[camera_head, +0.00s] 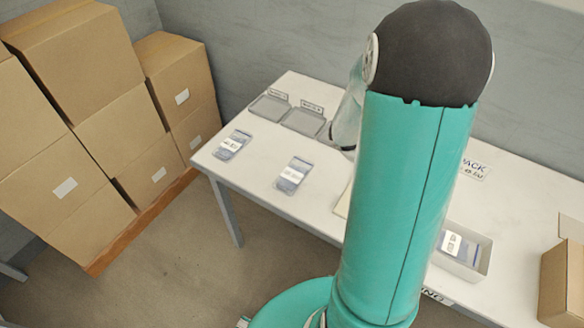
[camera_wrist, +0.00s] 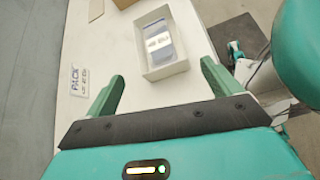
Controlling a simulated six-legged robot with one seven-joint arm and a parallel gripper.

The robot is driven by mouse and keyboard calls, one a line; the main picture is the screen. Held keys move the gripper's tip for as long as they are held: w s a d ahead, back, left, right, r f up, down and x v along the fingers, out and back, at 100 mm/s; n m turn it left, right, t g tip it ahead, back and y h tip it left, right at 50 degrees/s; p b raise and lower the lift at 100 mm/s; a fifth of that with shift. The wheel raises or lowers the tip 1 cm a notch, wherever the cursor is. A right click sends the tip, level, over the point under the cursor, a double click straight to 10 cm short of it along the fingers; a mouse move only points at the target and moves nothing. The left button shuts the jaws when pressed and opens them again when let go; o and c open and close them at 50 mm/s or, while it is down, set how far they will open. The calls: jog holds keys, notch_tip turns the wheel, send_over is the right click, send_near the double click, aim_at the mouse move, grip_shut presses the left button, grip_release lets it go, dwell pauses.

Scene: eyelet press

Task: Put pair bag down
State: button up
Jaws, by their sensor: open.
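A bag with a white label (camera_head: 452,243) lies in a white open box (camera_head: 487,262) on the right part of the table. In the wrist view the bag (camera_wrist: 160,40) lies inside the box (camera_wrist: 168,71), just beyond my fingertips. My gripper (camera_wrist: 163,82) is open, with its two green fingers spread wide and nothing between them. It is hidden behind my arm in the head view. Two similar labelled bags (camera_head: 232,145) (camera_head: 292,176) lie apart on the left part of the table.
Two grey trays (camera_head: 268,107) (camera_head: 303,121) with small signs stand at the table's back left. A PACK sign (camera_head: 470,167) lies behind the box. A cardboard box (camera_head: 562,280) is at the right edge. Stacked cartons (camera_head: 110,120) fill the left.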

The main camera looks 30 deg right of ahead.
jog(key=w+a+r+m+t+y, duration=0.2)
jog(key=a+r+t, duration=0.5)
jog(key=a, duration=0.7)
jog(key=w+a+r+m+t+y, duration=0.2)
jog(key=w+a+r+t+y, duration=0.2)
jog(key=a, duration=1.1)
notch_tip(320, 180, up, 7)
jog(key=t, duration=0.3)
jog(key=shift+w+t, duration=0.4)
jog(key=shift+a+f, duration=0.1)
jog(key=shift+c, duration=0.2)
